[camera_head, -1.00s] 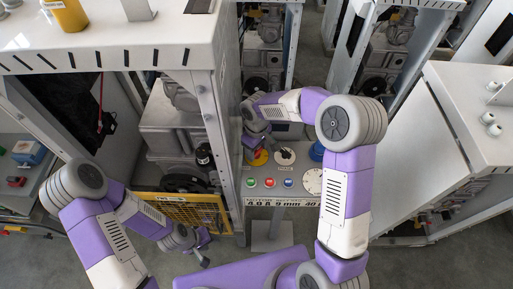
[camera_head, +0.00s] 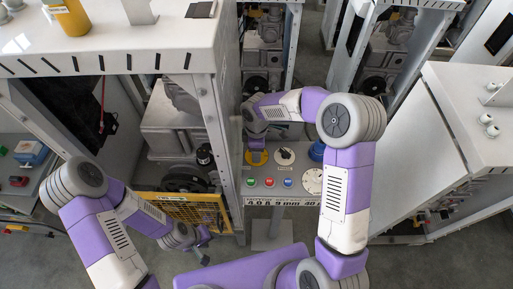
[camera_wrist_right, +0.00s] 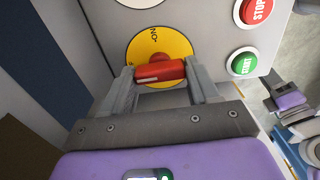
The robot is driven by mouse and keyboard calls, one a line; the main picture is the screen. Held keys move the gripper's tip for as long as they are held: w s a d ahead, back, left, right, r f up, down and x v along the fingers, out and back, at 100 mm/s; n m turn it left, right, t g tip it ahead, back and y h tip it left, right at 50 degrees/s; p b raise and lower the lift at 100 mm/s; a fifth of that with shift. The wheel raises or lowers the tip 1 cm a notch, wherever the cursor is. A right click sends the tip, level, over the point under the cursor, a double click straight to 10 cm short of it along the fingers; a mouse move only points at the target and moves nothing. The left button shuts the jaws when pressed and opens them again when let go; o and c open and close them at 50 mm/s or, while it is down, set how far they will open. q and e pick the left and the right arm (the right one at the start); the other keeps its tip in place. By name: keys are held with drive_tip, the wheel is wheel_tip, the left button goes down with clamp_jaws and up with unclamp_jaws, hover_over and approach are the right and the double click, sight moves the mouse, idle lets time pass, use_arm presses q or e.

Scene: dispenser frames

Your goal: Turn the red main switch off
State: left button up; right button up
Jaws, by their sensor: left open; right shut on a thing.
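The red main switch (camera_wrist_right: 160,72) is a red handle on a round yellow disc (camera_wrist_right: 178,45) on the grey panel. In the right wrist view the handle lies nearly level across the picture, with the "ON" lettering above it. My right gripper (camera_wrist_right: 161,80) is shut on the handle, one finger at each end. In the head view the yellow disc (camera_head: 258,158) shows below my right gripper (camera_head: 256,146), and the handle is mostly hidden. My left gripper (camera_head: 205,246) is open and empty, low in front of the yellow mesh guard.
The control panel (camera_head: 268,193) stands on a post and carries small push buttons, a white dial (camera_head: 312,181) and a blue knob (camera_head: 317,151). The yellow mesh guard (camera_head: 196,212) is left of it. Grey machine frames stand on both sides.

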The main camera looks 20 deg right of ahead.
idle(0.5)
drive_tip(key=o, duration=1.1)
drive_tip(key=shift+c, duration=0.2)
wheel_tip(320, 180, up, 8)
drive_tip(key=shift+f, duration=0.15)
